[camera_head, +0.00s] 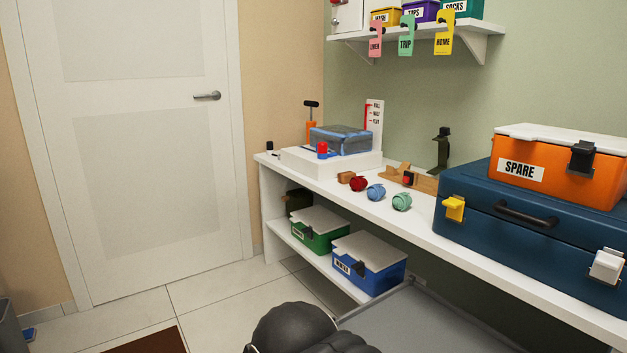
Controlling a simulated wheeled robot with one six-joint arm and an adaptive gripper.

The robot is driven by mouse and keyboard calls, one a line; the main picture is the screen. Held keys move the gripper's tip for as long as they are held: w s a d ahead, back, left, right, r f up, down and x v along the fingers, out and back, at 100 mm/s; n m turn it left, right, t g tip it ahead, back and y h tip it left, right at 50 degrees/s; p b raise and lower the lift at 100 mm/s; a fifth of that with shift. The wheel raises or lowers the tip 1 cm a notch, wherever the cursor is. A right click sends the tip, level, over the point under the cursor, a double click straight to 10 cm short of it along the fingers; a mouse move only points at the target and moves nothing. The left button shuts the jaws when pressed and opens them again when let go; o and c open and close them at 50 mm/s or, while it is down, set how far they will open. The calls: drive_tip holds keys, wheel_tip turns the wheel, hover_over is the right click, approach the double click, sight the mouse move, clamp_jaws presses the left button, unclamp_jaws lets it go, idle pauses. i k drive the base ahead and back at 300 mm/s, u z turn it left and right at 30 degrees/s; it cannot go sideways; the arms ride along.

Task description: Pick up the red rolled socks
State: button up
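The red rolled socks (358,184) sit on the white bench top (478,262), near its front edge, left of the middle. They are a small dark red bundle. Blue rolled socks (375,192) lie just to their right, and green rolled socks (401,202) lie further right. My gripper is not in view; only dark rounded parts, which look like my arm, show at the bottom.
A white platform with a blue-grey clear case (341,139) stands behind left. A wooden holder (408,178) is behind the socks. A large blue case (525,228) bearing an orange SPARE box (553,170) fills the right. Lidded bins (318,230) stand on the lower shelf.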

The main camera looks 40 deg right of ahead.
sight(357, 183)
drive_tip(key=i, duration=3.45)
drive_tip(key=z, duration=3.1)
